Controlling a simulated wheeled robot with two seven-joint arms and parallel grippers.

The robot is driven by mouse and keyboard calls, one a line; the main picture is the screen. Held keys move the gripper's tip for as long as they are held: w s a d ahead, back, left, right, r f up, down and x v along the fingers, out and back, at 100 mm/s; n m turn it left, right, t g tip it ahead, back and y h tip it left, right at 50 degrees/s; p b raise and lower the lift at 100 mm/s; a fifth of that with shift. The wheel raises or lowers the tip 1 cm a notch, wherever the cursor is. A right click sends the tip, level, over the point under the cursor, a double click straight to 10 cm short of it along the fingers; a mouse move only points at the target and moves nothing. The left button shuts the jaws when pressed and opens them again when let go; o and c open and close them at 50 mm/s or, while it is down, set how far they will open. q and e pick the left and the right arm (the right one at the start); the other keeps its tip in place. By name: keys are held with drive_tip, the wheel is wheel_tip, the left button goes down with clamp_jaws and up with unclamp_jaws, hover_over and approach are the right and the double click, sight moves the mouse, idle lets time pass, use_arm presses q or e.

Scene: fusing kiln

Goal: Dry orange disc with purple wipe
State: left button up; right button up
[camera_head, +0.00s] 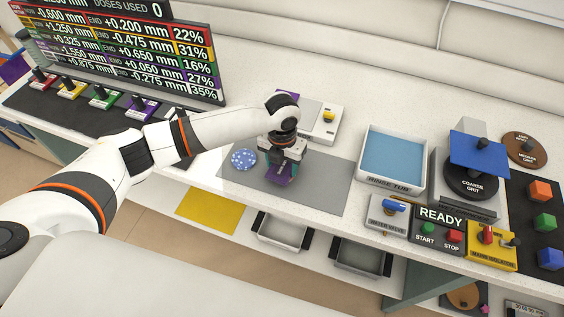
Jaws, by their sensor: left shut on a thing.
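My left gripper (283,160) reaches in from the left and points down over the grey mat (325,185). It is shut on the purple wipe (281,177), which is low over or touching the mat; I cannot tell which. No orange disc is clearly visible on the mat; anything under the wipe is hidden by it and the gripper. A blue patterned disc (243,159) lies on the mat just left of the gripper. My right gripper is not in view.
Behind the gripper is a pale device with a yellow knob (328,115). The rinse tub (393,160) and coarse grit wheel (473,178) stand to the right. The READY panel (440,228) is at the front right. The mat's right part is clear.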

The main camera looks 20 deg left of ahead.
sight(282, 167)
use_arm(q)
drive_tip(key=shift+f, duration=0.1)
drive_tip(key=shift+f+b, duration=0.35)
drive_tip(key=shift+f, duration=0.15)
idle(0.7)
drive_tip(key=o, duration=0.6)
drive_tip(key=shift+r+p, duration=0.25)
drive_tip(key=shift+p, duration=0.25)
idle(0.5)
drive_tip(key=c, duration=0.9)
drive_tip(key=shift+o, duration=0.2)
drive_tip(key=shift+r+p, duration=2.4)
drive_tip(key=shift+r, duration=0.15)
